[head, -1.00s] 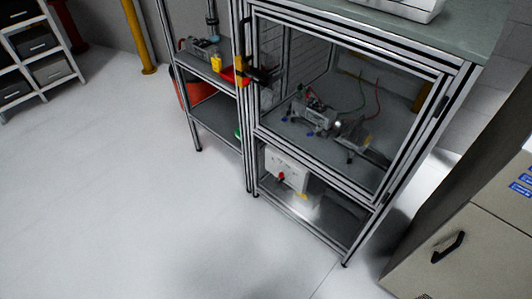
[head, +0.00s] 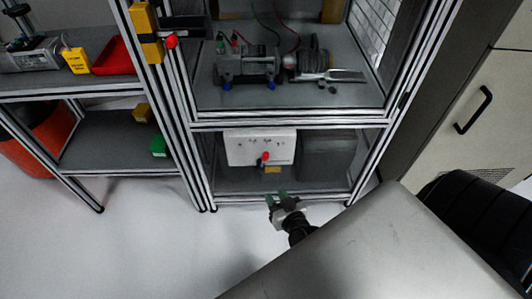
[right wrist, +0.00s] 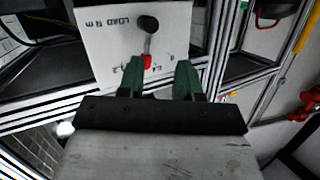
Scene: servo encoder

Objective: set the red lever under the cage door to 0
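The red lever (head: 265,156) is on the front of a white box (head: 235,148) on the bottom shelf, under the cage door frame (head: 290,121). In the right wrist view the lever (right wrist: 147,61) has a red tip on a grey arm running from a dark round hub. The tip is near small printed scale marks; which mark it points at is hard to tell. My right gripper (head: 277,199) is in front of the shelf, below the lever. In the right wrist view its green fingers (right wrist: 160,75) are apart and empty, with the lever ahead between them, not clearly touched.
The bottom shelf (head: 225,184) is framed by aluminium posts. A side rack (head: 110,160) stands at the left, with a red tray (head: 114,55) on top. A beige cabinet (head: 485,80) stands at the right. White floor (head: 130,250) is clear at the lower left.

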